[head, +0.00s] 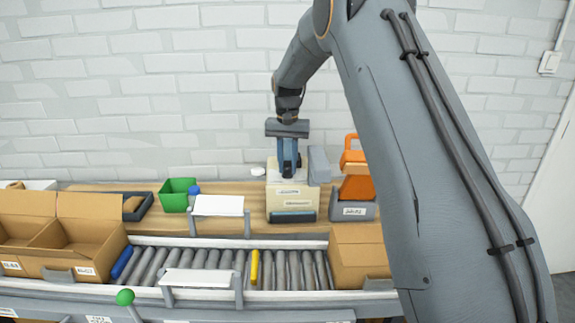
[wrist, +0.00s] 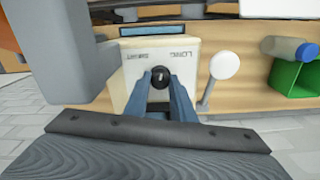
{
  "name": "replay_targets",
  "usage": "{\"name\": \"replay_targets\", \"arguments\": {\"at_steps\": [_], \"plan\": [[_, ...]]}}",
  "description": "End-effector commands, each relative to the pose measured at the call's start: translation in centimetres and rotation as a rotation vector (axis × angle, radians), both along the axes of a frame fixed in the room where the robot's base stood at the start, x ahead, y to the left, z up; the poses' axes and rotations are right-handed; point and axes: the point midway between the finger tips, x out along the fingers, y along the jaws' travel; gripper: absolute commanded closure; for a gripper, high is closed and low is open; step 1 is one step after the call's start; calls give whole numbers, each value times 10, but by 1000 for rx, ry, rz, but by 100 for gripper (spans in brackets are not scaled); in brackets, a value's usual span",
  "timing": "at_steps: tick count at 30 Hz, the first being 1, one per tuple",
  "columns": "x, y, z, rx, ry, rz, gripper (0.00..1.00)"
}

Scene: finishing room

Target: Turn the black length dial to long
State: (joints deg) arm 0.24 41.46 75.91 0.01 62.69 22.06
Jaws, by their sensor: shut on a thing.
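The black length dial (wrist: 160,76) sits on the top face of a cream machine (wrist: 124,75). The words LONG and SHORT are printed upside down beside it in the wrist view, LONG on the right and SHORT on the left. A small pale mark shows on the dial; its exact direction is too small to tell. My gripper (wrist: 160,84) points down at the machine, its blue fingers shut on the dial from both sides. In the head view my gripper (head: 289,172) stands over the cream machine (head: 291,197), and the dial is hidden behind the fingers.
A grey block (head: 319,165) stands close right of my gripper, with an orange device (head: 355,180) beyond. A white disc on a stalk (wrist: 225,66) is beside the machine. A green bin (head: 176,195) stands left on the bench. A roller conveyor (head: 205,265) with cardboard boxes (head: 90,235) runs in front.

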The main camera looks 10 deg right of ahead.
Motion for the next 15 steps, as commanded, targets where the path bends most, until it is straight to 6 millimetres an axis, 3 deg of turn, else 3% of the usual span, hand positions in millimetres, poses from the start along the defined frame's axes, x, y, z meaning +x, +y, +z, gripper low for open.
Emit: {"name": "replay_targets", "arguments": {"at_steps": [15], "plan": [[1,0,2,0,-6,-435,100]]}}
